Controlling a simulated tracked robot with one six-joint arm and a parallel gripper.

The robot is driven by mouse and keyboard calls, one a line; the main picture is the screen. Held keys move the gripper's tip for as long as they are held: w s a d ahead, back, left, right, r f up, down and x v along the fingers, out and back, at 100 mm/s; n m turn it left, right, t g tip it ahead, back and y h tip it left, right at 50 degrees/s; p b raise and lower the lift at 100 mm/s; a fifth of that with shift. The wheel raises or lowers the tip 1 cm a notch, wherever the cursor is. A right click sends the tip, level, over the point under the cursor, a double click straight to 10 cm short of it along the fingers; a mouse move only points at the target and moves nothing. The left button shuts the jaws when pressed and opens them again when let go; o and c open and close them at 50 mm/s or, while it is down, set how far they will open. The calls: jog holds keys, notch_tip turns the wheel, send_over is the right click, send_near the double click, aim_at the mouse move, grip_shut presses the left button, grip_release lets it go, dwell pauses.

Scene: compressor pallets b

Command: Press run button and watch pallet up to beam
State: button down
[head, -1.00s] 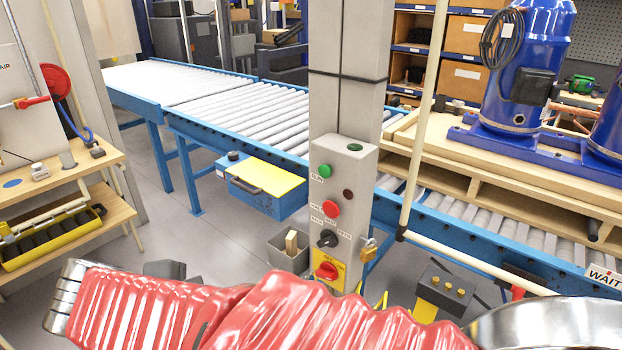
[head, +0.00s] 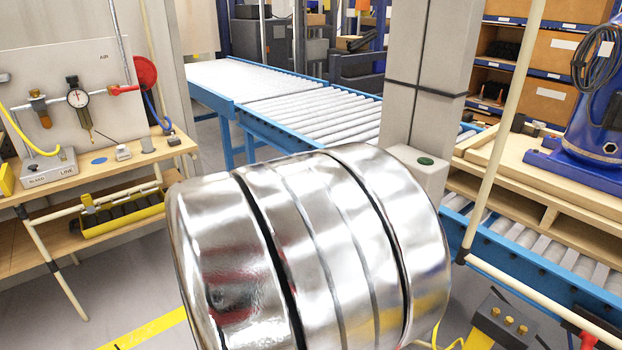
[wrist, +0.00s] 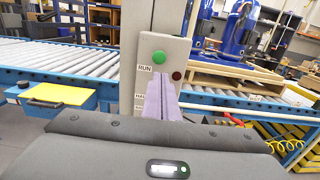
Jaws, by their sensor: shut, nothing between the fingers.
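In the wrist view the grey control box (wrist: 143,85) stands on a post, with the green RUN button (wrist: 159,57) on its face and a dark red lamp (wrist: 177,75) to the lower right. My gripper (wrist: 161,76) is shut and empty, its pale purple fingers in front of the box just below the button. I cannot tell whether they touch the box. In the head view my arm hides the button and gripper; only the box's top (head: 425,165) shows. The wooden pallet (head: 500,192) bears a blue compressor (head: 600,100) on the rollers at right. I cannot make out the beam.
The blue-framed roller conveyor (head: 300,112) runs behind the post. A cream rail (head: 505,120) stands right of the box. A yellow-topped blue box (wrist: 55,95) is at left in the wrist view. A wooden bench (head: 110,180) stands at left in the head view.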

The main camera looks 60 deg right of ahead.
dwell(0.3)
jog(key=x, duration=1.4)
dwell(0.6)
